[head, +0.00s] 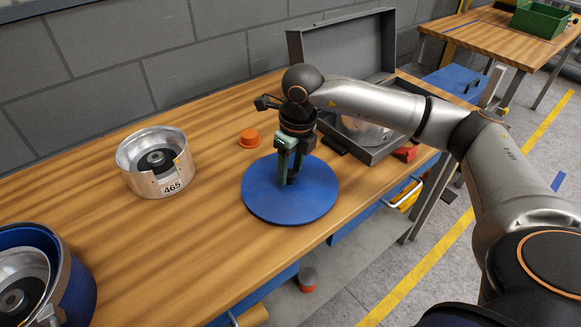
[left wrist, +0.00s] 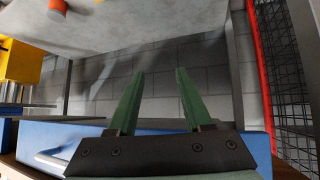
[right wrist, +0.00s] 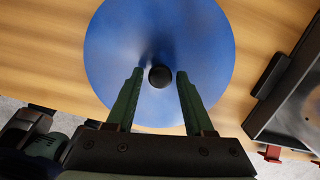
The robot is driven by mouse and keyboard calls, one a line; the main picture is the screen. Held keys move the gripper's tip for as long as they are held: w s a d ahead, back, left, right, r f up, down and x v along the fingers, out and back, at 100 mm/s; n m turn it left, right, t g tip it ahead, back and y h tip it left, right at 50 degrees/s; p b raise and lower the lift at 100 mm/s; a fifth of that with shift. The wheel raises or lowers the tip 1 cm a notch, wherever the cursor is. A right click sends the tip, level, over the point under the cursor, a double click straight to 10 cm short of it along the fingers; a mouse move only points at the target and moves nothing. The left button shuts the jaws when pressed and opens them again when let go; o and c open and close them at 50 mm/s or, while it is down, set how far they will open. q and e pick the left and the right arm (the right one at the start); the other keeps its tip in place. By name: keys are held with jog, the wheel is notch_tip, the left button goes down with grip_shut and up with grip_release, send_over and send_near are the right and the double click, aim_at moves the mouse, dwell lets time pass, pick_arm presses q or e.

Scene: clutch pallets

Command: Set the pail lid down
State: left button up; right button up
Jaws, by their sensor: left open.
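The blue round pail lid (head: 262,202) lies flat on the wooden bench, near its front edge. Its dark knob (right wrist: 160,76) shows in the right wrist view. My right gripper (head: 289,178) points down over the lid, and its green fingers (right wrist: 160,74) stand on both sides of the knob with a gap on each side. It is open. The blue pail (head: 78,285) stands at the lower left of the head view with a metal part inside. My left gripper (left wrist: 160,72) shows only in the left wrist view, open and empty, low by the bench's underside.
A metal drum marked 465 (head: 160,180) stands left of the lid. An orange cap (head: 249,138) lies behind the lid. An open grey case (head: 380,150) holding a metal part is at the right. Bare bench lies between drum and lid.

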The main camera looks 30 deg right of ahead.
aim_at(295, 186)
jog(key=shift+o, duration=0.8)
notch_tip(295, 186, up, 12)
jog(key=s, duration=0.1)
jog(key=shift+s+d+r+p, duration=0.15)
jog(key=shift+s+d+p, duration=0.05)
jog(key=shift+p, duration=0.1)
